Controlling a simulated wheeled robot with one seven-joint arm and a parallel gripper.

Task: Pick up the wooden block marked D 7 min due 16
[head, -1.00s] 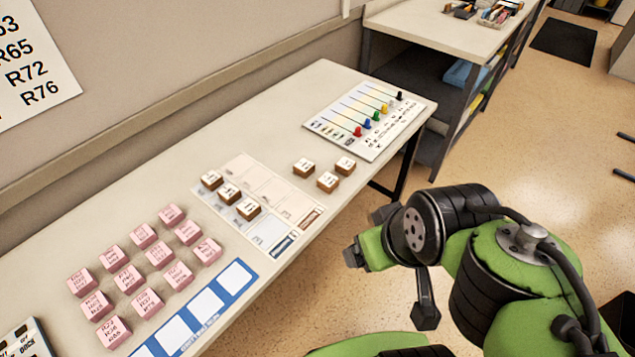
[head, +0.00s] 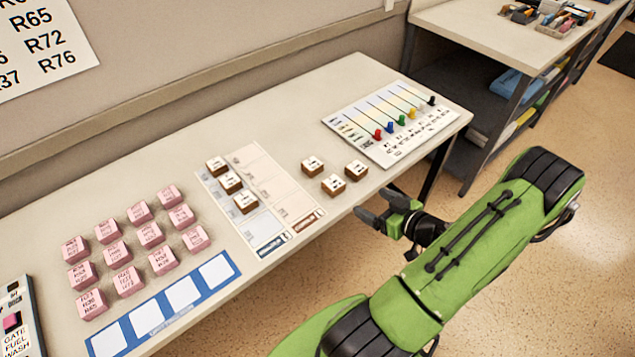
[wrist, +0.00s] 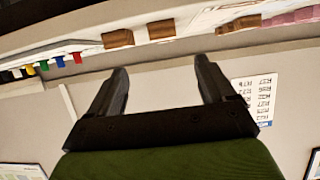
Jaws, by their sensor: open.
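Several small wooden blocks with white tops stand on the table. Three are grouped at the right, a left one (head: 312,166), a front one (head: 333,185) and a right one (head: 356,170). Three more wooden blocks (head: 230,182) stand in a slanting row on the printed mat (head: 285,187). Their lettering is too small to read, so I cannot tell which is D 7 min due 16. My gripper (head: 375,206) is open and empty, just off the table's front edge near the right group. In the wrist view, my gripper (wrist: 161,66) points toward blocks (wrist: 118,38) at the top.
Several pink blocks (head: 122,282) stand at the left behind a blue-bordered strip (head: 165,305). A board with coloured pegs (head: 393,120) lies at the table's right end. A device (head: 15,320) sits at the far left. A second table (head: 470,40) stands behind.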

